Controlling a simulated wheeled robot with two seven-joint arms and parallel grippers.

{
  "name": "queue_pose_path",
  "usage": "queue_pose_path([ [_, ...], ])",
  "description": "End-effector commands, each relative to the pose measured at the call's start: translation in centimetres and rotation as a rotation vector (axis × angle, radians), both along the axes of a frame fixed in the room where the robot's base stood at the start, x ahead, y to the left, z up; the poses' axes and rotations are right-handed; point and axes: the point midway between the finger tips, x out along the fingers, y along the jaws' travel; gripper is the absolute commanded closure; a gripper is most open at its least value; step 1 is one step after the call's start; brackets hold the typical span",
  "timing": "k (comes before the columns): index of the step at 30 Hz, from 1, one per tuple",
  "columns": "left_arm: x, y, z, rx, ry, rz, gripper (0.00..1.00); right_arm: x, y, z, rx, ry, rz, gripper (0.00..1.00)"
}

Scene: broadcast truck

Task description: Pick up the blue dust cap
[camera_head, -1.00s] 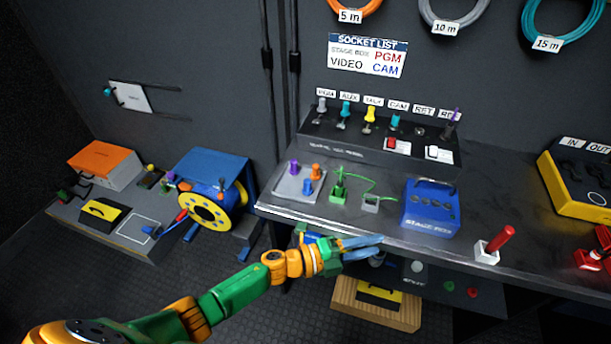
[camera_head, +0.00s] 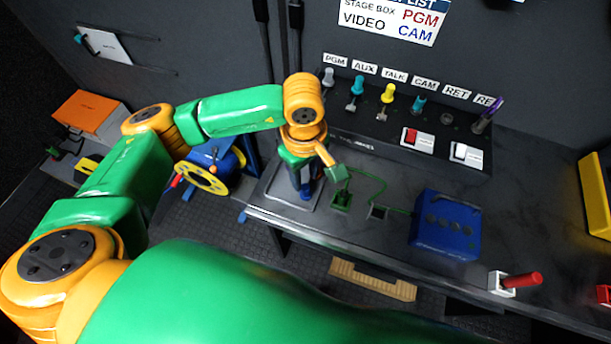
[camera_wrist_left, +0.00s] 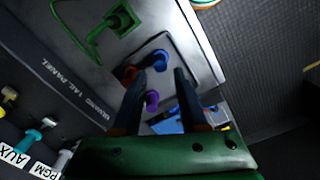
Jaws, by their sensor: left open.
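The blue dust cap (camera_wrist_left: 160,59) stands on a grey tray (camera_wrist_left: 205,75), beside an orange cap (camera_wrist_left: 129,74) and a purple cap (camera_wrist_left: 152,101). My left gripper (camera_wrist_left: 158,76) is open and empty, pointing down over the tray. In the wrist view the blue cap shows just beyond the gap between the fingertips, apart from both fingers as far as I can see. In the head view my left gripper (camera_head: 304,186) covers most of the tray and caps. My right gripper is not in view.
A green connector (camera_head: 341,199) with a green cable stands right of the tray. The blue stage box (camera_head: 445,225) is further right, then a red-handled switch (camera_head: 518,281). The tail panel (camera_head: 400,140) with several plugs rises behind. A yellow-rimmed blue reel (camera_head: 208,178) stands left.

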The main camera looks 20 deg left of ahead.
Motion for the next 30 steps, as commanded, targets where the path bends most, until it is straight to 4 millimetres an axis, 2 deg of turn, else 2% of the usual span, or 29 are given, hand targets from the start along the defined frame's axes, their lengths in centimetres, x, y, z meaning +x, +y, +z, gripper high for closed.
queue_pose_path([
  [5, 0.0, 0.1, -2.2, 0.004, 0.006, 0.003, 0.57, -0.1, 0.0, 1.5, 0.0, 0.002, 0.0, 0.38],
  [8, 0.2, 0.2, -4.2, 0.004, 0.008, 0.003, 0.57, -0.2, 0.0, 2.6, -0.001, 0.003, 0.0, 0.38],
  [11, 0.3, 0.2, -6.1, 0.002, 0.005, 0.003, 0.57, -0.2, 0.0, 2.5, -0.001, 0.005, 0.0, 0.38],
  [18, 0.4, 0.1, -6.8, -0.001, 0.002, 0.002, 0.57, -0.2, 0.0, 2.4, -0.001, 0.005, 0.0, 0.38],
  [19, 0.4, 0.1, -6.8, -0.001, 0.002, 0.002, 0.6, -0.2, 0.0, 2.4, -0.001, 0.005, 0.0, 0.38],
  [22, 0.4, 0.1, -6.8, -0.001, 0.002, 0.002, 0.87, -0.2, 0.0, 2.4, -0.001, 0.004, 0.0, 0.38],
  [23, 0.4, 0.1, -6.8, -0.001, 0.002, 0.003, 0.92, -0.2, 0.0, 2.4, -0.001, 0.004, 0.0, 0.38],
  [30, 0.4, 0.1, -6.8, -0.001, 0.002, 0.003, 0.93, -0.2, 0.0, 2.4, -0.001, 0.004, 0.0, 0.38],
])
